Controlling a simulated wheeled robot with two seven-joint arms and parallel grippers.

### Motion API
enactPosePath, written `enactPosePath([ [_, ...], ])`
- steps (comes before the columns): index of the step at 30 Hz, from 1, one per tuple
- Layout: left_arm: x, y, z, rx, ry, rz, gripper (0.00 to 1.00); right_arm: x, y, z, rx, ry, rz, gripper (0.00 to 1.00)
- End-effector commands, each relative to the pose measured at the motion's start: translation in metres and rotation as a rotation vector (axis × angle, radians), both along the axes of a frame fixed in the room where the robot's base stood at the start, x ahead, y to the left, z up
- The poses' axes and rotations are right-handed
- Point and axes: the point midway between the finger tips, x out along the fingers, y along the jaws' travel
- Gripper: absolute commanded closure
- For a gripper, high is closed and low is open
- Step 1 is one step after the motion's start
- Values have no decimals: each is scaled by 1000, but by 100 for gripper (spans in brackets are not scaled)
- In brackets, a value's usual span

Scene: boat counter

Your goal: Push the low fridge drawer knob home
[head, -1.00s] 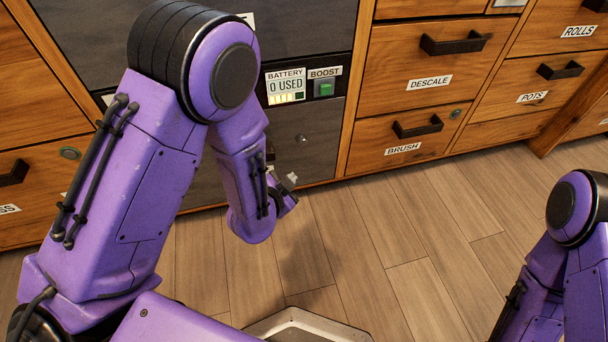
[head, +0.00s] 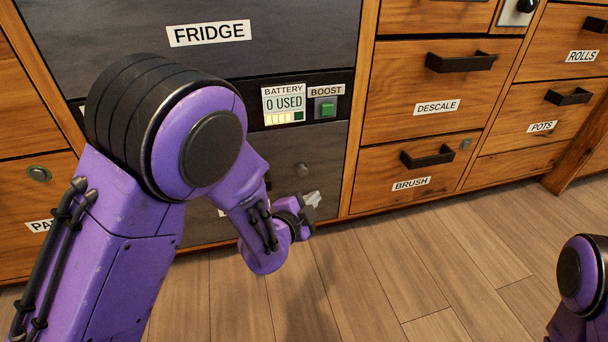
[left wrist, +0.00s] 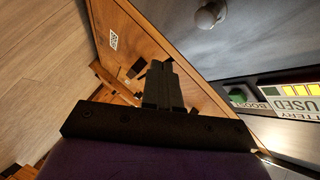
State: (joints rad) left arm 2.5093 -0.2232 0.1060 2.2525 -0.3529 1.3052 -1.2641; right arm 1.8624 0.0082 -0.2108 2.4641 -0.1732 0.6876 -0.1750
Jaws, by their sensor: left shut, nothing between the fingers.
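The low fridge drawer (head: 327,142) has a dark grey front below the battery panel. Its small round grey knob (head: 302,170) stands on that front and also shows at the top of the left wrist view (left wrist: 210,14). I cannot tell how far it stands out. My arm hides the drawer's left part. My right gripper is out of view.
The battery panel (head: 284,104) and green boost button (head: 326,109) are above the knob. Wooden drawers with black handles, including the brush drawer (head: 374,178), stand to the right. The upper fridge front (head: 290,40) is above. The plank floor (head: 420,260) in front is clear.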

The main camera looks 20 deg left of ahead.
Motion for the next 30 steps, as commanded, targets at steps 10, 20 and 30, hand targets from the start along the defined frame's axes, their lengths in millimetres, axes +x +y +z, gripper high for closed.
enactPosePath([
  [10,41,28,0,-2,0,0,100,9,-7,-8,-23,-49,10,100],
  [20,53,36,0,-2,1,1,100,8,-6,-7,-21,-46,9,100],
  [30,52,36,0,-1,1,1,100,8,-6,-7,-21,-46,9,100],
])
